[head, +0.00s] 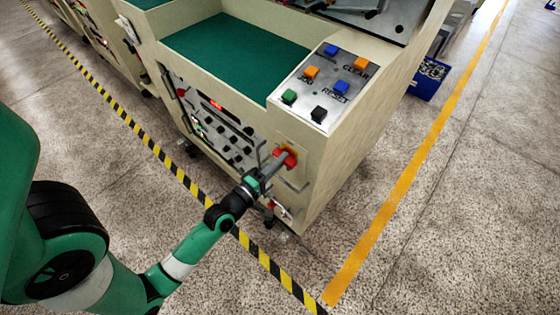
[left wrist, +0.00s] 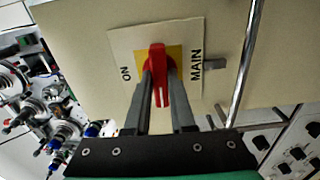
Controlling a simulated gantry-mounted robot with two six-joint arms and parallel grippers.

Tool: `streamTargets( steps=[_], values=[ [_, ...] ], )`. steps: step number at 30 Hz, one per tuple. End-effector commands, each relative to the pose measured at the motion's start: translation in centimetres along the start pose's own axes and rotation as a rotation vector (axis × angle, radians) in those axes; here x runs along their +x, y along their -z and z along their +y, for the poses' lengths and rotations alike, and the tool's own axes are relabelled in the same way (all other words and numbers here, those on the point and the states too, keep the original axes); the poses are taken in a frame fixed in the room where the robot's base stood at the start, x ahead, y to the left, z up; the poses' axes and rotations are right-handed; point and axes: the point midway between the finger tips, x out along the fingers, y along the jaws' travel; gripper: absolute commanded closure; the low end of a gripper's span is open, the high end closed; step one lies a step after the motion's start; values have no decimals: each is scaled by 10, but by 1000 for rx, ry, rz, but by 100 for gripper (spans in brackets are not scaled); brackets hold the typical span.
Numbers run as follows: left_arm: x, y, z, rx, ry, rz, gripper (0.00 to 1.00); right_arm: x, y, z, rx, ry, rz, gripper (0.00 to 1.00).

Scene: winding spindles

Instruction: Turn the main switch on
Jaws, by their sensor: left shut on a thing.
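The red main switch (left wrist: 157,62) sits on a yellow and pale plate (left wrist: 121,45) on the front of the cream machine. In the left wrist view the plate reads ON at the left and MAIN at the right, and the red handle runs up and down the picture. My left gripper (left wrist: 160,82) is shut on the handle, with one finger on each side. In the head view my left gripper (head: 272,168) reaches the red switch (head: 290,157) from the lower left and partly hides it. My right gripper is in neither view.
A button panel (head: 322,83) with orange, blue, green and black buttons tops the machine (head: 350,130). A metal bar (left wrist: 248,55) stands right of the switch in the left wrist view. Black knobs (head: 235,140) lie left of it in the head view. A striped floor line (head: 160,148) passes in front.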

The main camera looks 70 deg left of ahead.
Motion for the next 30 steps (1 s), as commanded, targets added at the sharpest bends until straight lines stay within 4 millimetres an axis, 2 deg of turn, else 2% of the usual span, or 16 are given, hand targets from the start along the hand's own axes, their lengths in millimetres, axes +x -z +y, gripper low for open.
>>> streamTargets(
  steps=[11,30],
  values=[
    [0,0,-1,229,0,0,100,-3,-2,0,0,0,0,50],
    [0,0,-1,836,-1,0,100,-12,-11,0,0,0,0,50]
  ],
)
